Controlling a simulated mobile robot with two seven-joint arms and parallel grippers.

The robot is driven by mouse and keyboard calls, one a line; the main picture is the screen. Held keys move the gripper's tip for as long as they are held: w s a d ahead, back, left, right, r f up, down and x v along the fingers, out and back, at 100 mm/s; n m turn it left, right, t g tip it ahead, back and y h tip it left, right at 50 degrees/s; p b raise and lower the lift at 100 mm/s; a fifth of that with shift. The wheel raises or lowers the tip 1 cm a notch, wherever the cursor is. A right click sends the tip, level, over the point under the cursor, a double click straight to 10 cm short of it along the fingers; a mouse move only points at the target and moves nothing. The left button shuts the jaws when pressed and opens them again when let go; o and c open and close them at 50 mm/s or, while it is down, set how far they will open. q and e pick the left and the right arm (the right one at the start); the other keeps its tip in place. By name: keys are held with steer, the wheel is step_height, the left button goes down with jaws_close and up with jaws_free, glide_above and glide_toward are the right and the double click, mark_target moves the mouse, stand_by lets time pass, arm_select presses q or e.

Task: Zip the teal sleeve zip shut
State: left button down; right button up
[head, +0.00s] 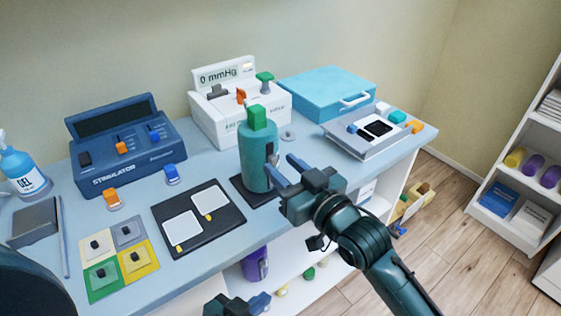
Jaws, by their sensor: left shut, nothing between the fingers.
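The teal sleeve (255,160) stands upright on a dark base plate on the table, around a post with a green block (257,117) on top. A small dark tab shows on the sleeve's right side, perhaps the zip pull; the zip's line is too small to make out. My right gripper (287,168) is just right of the sleeve's lower half, fingers apart and pointing towards it, with nothing seen between them. Whether a finger touches the sleeve I cannot tell. My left gripper (261,304) is low at the bottom edge, in front of the table, shut and empty.
Left of the sleeve are a black pad board (199,219) and a blue stimulator (127,145). Behind it stands a white pressure unit (238,113). A blue case (326,90) and a grey device (371,134) are to the right. The table's front edge (170,290) lies near my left gripper.

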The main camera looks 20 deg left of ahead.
steer(key=shift+x, duration=0.95)
jaws_close()
steer(key=shift+f, duration=0.1)
